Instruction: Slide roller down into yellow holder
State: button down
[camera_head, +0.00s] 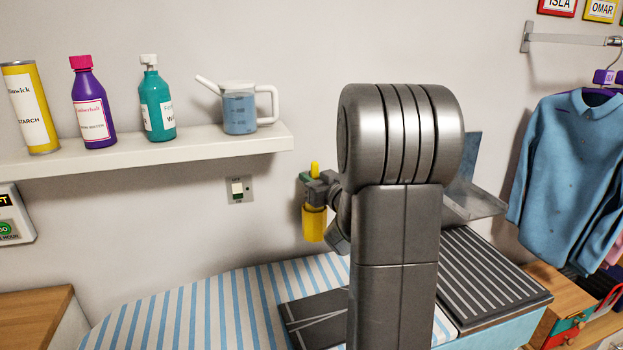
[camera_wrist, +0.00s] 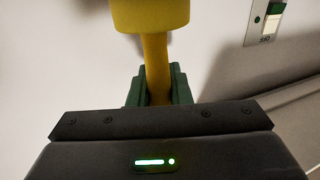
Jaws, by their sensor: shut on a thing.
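My gripper (camera_head: 318,187) is shut on the yellow handle of the roller (camera_wrist: 157,68), near the wall. The handle's tip (camera_head: 315,168) sticks up above the fingers. Below the fingers is a wider yellow cylinder (camera_head: 314,224), upright; it also shows at the top of the wrist view (camera_wrist: 149,14). I cannot tell whether this cylinder is the roller's head or the yellow holder, or whether one is inside the other. No separate yellow holder can be made out. My arm hides part of the area to the right of the gripper.
A wall switch (camera_head: 238,189) is left of the gripper. A shelf (camera_head: 160,150) with bottles and a jug (camera_head: 240,108) is up to the left. A striped ironing board (camera_head: 215,305) lies below. A blue shirt (camera_head: 572,165) hangs at right.

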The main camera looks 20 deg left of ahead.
jog(key=shift+f, duration=0.3)
jog(key=c, duration=1.3)
grip_release()
jog(key=shift+o, duration=0.2)
jog(key=shift+d, duration=0.15)
jog(key=b+v, duration=0.1)
jog(key=v, duration=1.2)
jog(key=shift+s+d, duration=0.2)
jog(key=shift+s, duration=0.05)
jog(key=p+x, duration=0.1)
jog(key=x, duration=1.3)
jog(key=shift+r, duration=0.35)
jog(key=shift+d, duration=0.1)
